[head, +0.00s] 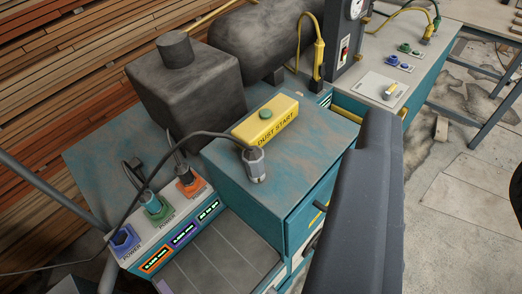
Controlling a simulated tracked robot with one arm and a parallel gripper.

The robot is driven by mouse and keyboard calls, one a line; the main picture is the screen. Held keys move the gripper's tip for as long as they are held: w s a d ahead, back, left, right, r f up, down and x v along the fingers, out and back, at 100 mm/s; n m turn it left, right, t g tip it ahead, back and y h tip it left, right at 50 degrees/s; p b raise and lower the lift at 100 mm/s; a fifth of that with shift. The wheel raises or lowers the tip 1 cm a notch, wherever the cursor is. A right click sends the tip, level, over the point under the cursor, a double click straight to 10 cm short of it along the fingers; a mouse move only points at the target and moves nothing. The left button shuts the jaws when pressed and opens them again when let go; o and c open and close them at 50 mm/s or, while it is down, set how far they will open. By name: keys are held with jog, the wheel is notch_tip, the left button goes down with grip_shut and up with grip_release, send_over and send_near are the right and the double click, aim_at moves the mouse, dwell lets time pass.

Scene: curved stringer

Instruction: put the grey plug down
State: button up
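The grey plug (255,166) stands roughly upright on the worn blue cabinet top (220,165), close to its front edge, with no fingers around it. Its dark cable arches to the left and runs down past the sockets. My gripper's fingers are not in the picture. A dark grey bar (365,205), which looks like part of my arm, crosses the right of the cabinet and hides some of it.
A yellow DUST START box (265,121) with a green button sits behind the plug. A panel at left has blue (123,239), green (155,207) and orange (188,184) sockets. A dark tank (265,40) stands behind. Another bench (425,60) is at right.

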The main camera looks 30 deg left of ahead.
aim_at(254, 168)
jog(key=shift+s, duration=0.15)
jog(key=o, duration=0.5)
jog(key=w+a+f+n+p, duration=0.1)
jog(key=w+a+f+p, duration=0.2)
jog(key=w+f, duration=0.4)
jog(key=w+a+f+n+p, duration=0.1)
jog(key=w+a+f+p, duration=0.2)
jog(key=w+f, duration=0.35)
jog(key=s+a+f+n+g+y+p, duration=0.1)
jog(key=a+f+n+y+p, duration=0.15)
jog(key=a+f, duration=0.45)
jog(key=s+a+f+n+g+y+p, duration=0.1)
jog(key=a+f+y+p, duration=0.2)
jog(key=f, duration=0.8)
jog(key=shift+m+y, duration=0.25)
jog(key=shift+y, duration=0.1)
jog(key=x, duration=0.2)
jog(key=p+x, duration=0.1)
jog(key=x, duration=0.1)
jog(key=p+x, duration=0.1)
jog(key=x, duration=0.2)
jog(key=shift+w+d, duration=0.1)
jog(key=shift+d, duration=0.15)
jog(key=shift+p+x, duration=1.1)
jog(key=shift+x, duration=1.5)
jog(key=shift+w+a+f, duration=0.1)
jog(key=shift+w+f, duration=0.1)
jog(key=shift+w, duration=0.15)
